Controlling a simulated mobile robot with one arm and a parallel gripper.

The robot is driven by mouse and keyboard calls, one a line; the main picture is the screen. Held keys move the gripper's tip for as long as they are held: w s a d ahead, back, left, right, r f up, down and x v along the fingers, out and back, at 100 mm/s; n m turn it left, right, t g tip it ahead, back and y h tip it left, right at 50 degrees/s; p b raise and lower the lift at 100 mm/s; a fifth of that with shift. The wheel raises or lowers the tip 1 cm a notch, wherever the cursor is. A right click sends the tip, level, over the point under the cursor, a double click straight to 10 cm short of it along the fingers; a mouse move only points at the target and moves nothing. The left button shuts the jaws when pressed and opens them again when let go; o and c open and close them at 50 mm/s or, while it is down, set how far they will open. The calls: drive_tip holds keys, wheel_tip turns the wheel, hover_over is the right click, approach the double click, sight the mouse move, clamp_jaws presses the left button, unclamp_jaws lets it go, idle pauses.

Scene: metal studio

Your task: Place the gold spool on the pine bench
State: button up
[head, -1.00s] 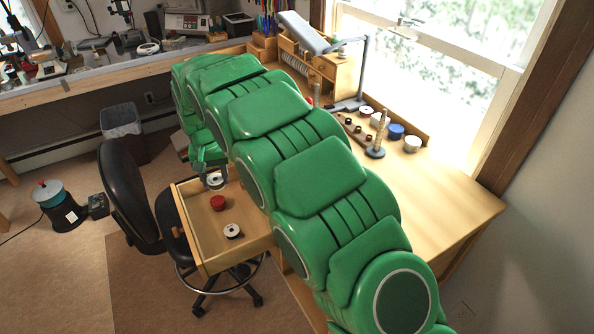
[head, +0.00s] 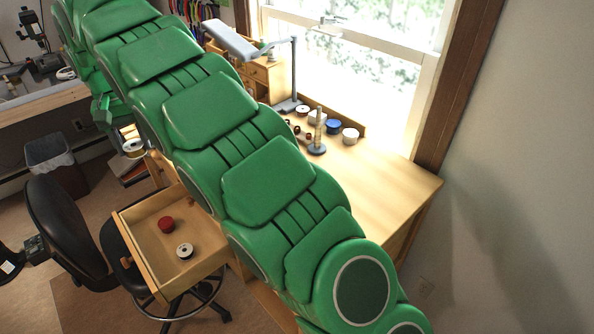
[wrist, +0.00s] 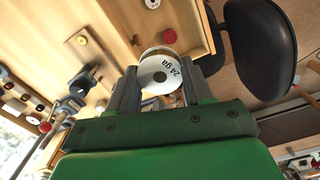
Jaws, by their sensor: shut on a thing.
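A spool with a white "24 ga" face (wrist: 160,74) and a gold-coloured rim is between the fingers of my gripper (wrist: 158,86) in the wrist view. The gripper is shut on it. In the head view the spool (head: 133,148) hangs below my gripper (head: 128,137), off the back left of the open drawer and clear of any surface. The pine bench (head: 395,185) stands under the window, to the right of my arm. My arm hides the bench's left part.
The open drawer (head: 146,246) holds a red spool (head: 166,224) and a white-faced spool (head: 185,251). A post on a base (head: 317,148), a blue spool (head: 333,126) and a white spool (head: 350,136) stand at the bench's back. Its front right is clear. A black chair (head: 62,222) is at left.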

drive_tip(key=shift+w+d+r, duration=0.3)
drive_tip(key=shift+d+r, duration=0.15)
drive_tip(key=shift+r, duration=0.15)
drive_tip(key=shift+w+d+r, duration=0.25)
drive_tip(key=shift+d+r, duration=0.15)
drive_tip(key=shift+r, duration=0.15)
drive_tip(key=w+d+r+m, duration=0.1)
drive_tip(key=w+d, duration=0.2)
drive_tip(key=d, duration=0.8)
drive_tip(key=w+d+m, duration=0.1)
drive_tip(key=w+d, duration=0.2)
drive_tip(key=d, duration=0.9)
drive_tip(key=w+d+r+m, duration=0.1)
drive_tip(key=w+d, duration=0.2)
drive_tip(key=d, duration=0.8)
drive_tip(key=s+d+f+m, duration=0.1)
drive_tip(key=s+d, duration=0.5)
drive_tip(key=d, duration=0.7)
drive_tip(key=s+d+f, duration=0.1)
drive_tip(key=s+d, duration=0.5)
drive_tip(key=d, duration=0.7)
hover_over(391, 177)
drive_tip(key=s, duration=0.1)
drive_tip(key=f, duration=1.3)
drive_tip(key=shift+s+a+f, duration=0.15)
drive_tip(key=shift+s+f, duration=0.05)
drive_tip(key=shift+f, duration=0.05)
drive_tip(key=shift+w+f, duration=0.7)
drive_tip(key=shift+f, duration=1.7)
